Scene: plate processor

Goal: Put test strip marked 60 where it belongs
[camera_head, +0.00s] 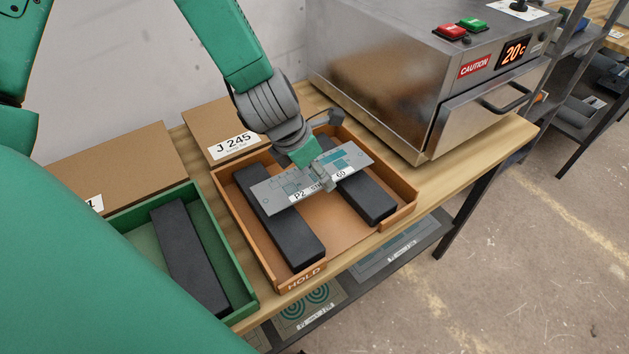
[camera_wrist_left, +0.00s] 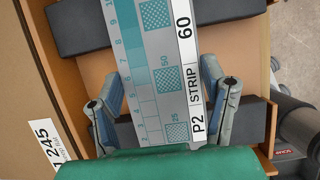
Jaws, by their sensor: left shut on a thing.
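The test strip (camera_head: 281,189) is a flat grey plate with teal print and a white label reading "P2 STRIP 60". It spans the two black blocks in the orange-brown tray marked HOLD (camera_head: 283,273); I cannot tell whether it touches them. My left gripper (camera_head: 322,177) reaches down from above and is shut on the strip around its middle. In the left wrist view my left gripper (camera_wrist_left: 160,90) has one finger at each long edge of the strip (camera_wrist_left: 152,75). My right gripper is not in view.
A green tray (camera_head: 245,296) with a black block (camera_head: 185,255) stands left of the HOLD tray. Cardboard boxes, one labelled J 245 (camera_head: 205,120), sit behind. A steel oven (camera_head: 400,85) reading 20C stands right, its front closed. Printed sheets (camera_head: 385,257) lie on the shelf below.

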